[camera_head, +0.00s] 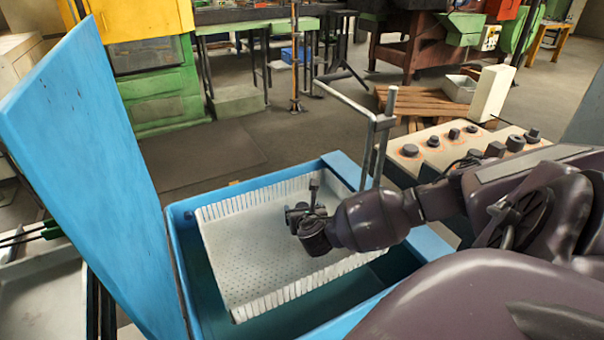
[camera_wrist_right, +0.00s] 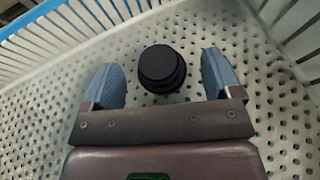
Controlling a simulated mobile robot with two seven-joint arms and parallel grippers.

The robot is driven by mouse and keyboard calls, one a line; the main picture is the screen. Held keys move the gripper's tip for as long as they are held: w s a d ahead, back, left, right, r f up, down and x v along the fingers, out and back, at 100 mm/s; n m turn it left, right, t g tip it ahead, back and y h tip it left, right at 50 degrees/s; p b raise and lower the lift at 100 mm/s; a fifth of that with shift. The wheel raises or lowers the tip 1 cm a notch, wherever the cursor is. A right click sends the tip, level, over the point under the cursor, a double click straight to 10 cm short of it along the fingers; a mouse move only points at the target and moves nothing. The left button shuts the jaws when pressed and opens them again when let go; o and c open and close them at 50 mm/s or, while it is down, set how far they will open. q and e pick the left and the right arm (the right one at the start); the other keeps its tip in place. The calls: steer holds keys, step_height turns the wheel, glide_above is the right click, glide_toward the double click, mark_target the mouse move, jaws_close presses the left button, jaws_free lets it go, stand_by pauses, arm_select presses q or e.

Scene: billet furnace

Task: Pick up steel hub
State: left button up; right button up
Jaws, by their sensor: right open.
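The steel hub (camera_wrist_right: 162,68) is a dark, round, stepped piece on the perforated floor of a white basket (camera_head: 240,255). In the right wrist view it sits between the two blue-grey fingers of my right gripper (camera_wrist_right: 163,78), with a visible gap on each side. The fingers are apart and hold nothing. In the head view my right gripper (camera_head: 306,212) is down inside the basket, and I cannot clearly tell the hub from the dark gripper parts there. My left gripper is not in view.
The basket sits in a blue tank (camera_head: 180,232) with a raised blue lid (camera_head: 95,170) at left. A metal post frame (camera_head: 384,120) stands at the tank's back right. A pale table (camera_head: 412,170) with several dark parts lies right, behind my arm. The basket's left floor is clear.

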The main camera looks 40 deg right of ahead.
steer(key=shift+c, duration=0.5)
steer(key=c, duration=1.2)
steer(key=shift+r, duration=0.1)
